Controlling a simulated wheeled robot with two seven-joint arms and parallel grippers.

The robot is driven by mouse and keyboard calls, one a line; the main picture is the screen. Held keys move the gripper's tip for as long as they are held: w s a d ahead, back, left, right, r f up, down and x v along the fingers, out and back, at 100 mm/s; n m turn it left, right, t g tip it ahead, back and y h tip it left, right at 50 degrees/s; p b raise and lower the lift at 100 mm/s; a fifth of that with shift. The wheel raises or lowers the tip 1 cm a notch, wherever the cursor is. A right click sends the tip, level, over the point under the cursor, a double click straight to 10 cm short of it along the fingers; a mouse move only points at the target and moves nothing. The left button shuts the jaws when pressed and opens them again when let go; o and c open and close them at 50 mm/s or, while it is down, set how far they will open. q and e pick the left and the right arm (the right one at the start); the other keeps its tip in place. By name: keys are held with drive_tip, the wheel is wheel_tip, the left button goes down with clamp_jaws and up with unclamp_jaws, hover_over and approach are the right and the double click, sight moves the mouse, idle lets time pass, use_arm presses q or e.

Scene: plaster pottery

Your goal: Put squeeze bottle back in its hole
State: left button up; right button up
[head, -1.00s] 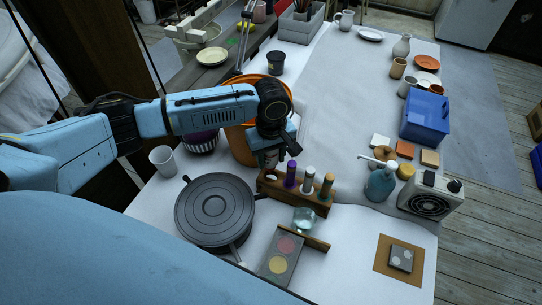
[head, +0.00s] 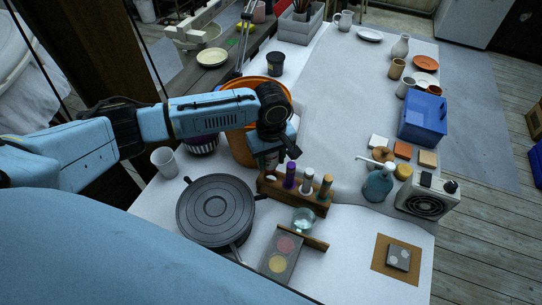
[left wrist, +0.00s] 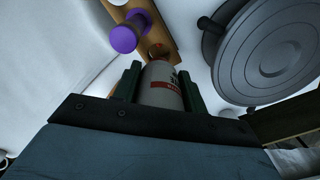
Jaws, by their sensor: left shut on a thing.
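My left gripper (head: 272,158) is shut on the squeeze bottle (left wrist: 161,88), a pale bottle with a red band and dark lettering. In the left wrist view the bottle sits between the two dark green fingers, its far end towards the wooden rack (left wrist: 158,30). In the head view the gripper is just behind the left end of the rack (head: 293,197) and mostly hides the bottle. The rack holds a purple bottle (head: 290,175), a white one (head: 307,181) and a green-topped one (head: 326,186). I cannot tell whether the held bottle touches the rack. My right gripper is not in view.
A dark round lidded pot (head: 215,210) stands left of the rack. An orange bucket (head: 240,148) is behind my gripper. A glass bowl (head: 304,220) and a palette (head: 281,258) lie in front. A teal pump bottle (head: 378,184) stands to the right. The middle back of the table is clear.

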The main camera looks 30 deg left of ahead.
sight(271, 172)
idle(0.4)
use_arm(q)
drive_tip(key=shift+f+b, duration=0.5)
drive_tip(key=shift+f, duration=1.8)
drive_tip(key=shift+f, duration=0.9)
drive_tip(key=o, duration=0.7)
drive_tip(key=shift+r, duration=0.15)
wheel_tip(271, 172, up, 12)
drive_tip(key=shift+p, duration=0.75)
drive_tip(key=shift+r, duration=0.6)
